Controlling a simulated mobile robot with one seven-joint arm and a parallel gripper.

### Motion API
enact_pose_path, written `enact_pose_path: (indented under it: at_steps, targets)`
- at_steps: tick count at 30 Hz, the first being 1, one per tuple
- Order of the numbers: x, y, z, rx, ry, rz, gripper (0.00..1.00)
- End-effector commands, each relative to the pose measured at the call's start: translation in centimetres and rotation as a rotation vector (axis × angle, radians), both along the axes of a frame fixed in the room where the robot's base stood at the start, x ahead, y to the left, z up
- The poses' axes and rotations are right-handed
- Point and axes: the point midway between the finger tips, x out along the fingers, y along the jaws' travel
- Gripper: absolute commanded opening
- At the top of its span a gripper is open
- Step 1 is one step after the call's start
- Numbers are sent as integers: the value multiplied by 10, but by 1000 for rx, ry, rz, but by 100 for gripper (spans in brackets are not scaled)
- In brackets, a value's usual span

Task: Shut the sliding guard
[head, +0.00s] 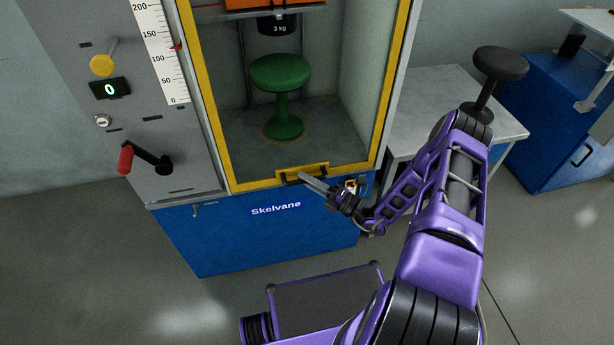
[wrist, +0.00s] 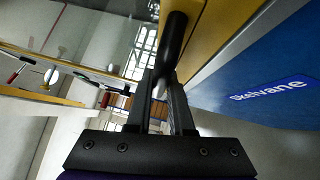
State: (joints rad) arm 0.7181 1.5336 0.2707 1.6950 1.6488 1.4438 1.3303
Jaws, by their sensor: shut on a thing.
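The sliding guard (head: 216,125) is a tall yellow frame across the front of the test machine, its top cut off by the picture. Its lower rail sits just above the blue base. A black bar handle (head: 291,181) is fixed on the lower rail. My gripper (head: 303,177) is at this handle, reaching in from the right. In the wrist view the black handle (wrist: 175,45) runs between the fingers of my gripper (wrist: 169,85), which are shut on it. The yellow rail (wrist: 215,35) is close beside it.
Behind the frame a green stool (head: 281,75) stands under a 3 kg weight (head: 279,24). A red-handled crank (head: 126,159) is on the grey panel at left. A grey table (head: 430,110) with a black stool (head: 499,64) stands to the right, near my arm.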

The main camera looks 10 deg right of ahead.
Motion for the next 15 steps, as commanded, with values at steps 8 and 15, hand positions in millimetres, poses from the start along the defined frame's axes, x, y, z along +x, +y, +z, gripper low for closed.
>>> enact_pose_path:
  at_steps: [8, 15]
  targets:
    - [-1, -2, -7, -8, 15, -6, 0]
    - [-1, -1, -5, -6, 13, -4, 50]
